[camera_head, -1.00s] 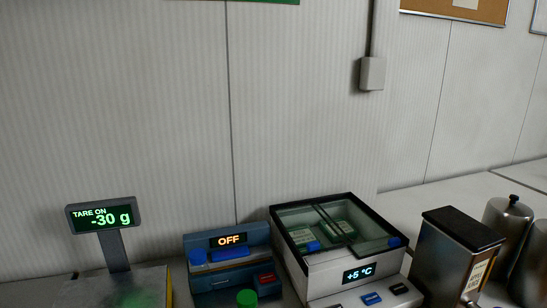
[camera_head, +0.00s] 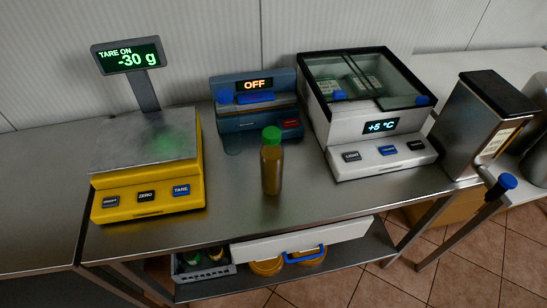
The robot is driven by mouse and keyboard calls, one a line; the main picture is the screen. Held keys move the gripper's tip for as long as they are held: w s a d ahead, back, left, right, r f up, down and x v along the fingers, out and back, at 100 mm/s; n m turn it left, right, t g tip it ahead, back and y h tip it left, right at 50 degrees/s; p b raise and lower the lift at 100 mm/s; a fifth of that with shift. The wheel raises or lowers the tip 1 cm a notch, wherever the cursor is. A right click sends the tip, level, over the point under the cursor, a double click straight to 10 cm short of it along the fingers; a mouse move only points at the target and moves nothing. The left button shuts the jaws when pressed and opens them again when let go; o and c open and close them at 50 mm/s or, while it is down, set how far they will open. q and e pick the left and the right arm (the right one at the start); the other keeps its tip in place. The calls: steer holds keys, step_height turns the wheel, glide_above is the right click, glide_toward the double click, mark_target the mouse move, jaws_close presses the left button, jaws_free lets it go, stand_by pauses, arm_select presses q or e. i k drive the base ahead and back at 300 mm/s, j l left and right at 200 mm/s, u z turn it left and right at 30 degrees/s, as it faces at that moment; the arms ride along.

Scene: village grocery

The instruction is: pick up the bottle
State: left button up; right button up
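The bottle (camera_head: 271,170) stands upright on the steel counter (camera_head: 325,205), near its front edge. It is filled with something amber-brown and has a green cap. It stands between the yellow scale and the white chilled case, in front of the blue device. Neither of my grippers shows in the head view.
A yellow scale (camera_head: 150,203) reading -30 g stands left of the bottle. A blue device (camera_head: 232,122) showing OFF is behind it. A white chilled case (camera_head: 380,158) and a steel dispenser (camera_head: 470,130) stand right. A white drawer (camera_head: 300,243) and a grey crate (camera_head: 203,272) are below.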

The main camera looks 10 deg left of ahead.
mark_target(271, 156)
steer(key=z, duration=0.8)
steer(key=k+j+z, duration=0.3)
steer(key=j+z, duration=0.2)
steer(key=k+j+z, duration=0.45)
steer(key=k+j, duration=0.25)
